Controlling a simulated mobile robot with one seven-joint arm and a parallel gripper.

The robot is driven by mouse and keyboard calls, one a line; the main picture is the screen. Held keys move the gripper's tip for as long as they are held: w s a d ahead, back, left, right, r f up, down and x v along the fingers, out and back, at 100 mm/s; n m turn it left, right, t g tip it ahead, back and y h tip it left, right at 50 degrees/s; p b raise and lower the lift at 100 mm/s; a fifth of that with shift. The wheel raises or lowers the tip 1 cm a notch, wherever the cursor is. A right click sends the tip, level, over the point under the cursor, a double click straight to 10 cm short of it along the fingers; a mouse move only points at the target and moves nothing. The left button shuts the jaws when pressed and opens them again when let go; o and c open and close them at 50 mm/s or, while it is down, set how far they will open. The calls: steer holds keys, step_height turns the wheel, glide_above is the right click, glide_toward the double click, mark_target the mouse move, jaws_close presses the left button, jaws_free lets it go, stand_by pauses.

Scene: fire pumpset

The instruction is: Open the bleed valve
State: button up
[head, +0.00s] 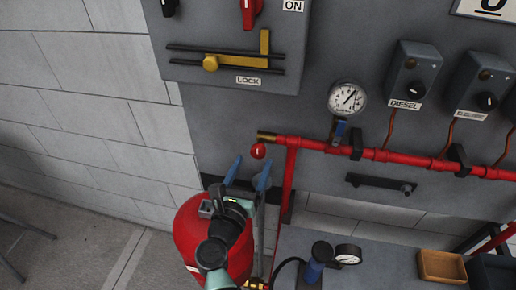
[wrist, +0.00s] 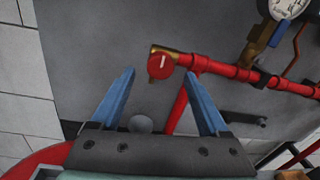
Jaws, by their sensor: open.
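A small round red knob (head: 258,151) with a white mark sits by the brass end of the red pipe; it appears to be the bleed valve. It also shows in the wrist view (wrist: 160,67), its white mark close to upright. My gripper (head: 251,167), with blue fingers, is open and empty just below the knob in the head view. In the wrist view my gripper (wrist: 160,76) has its fingertips to either side of and slightly below the knob, which looks to lie beyond them. I see no contact.
The red pipe (head: 400,159) runs right along the grey panel. A pressure gauge (head: 347,99) with a blue-handled valve (head: 340,131) stands above it. A red cylinder (head: 190,235) is beside my arm. A black bar (head: 380,184) is lower right. The white wall at left is clear.

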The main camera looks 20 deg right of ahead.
mark_target(257, 155)
steer(key=shift+x, duration=2.75)
jaws_close()
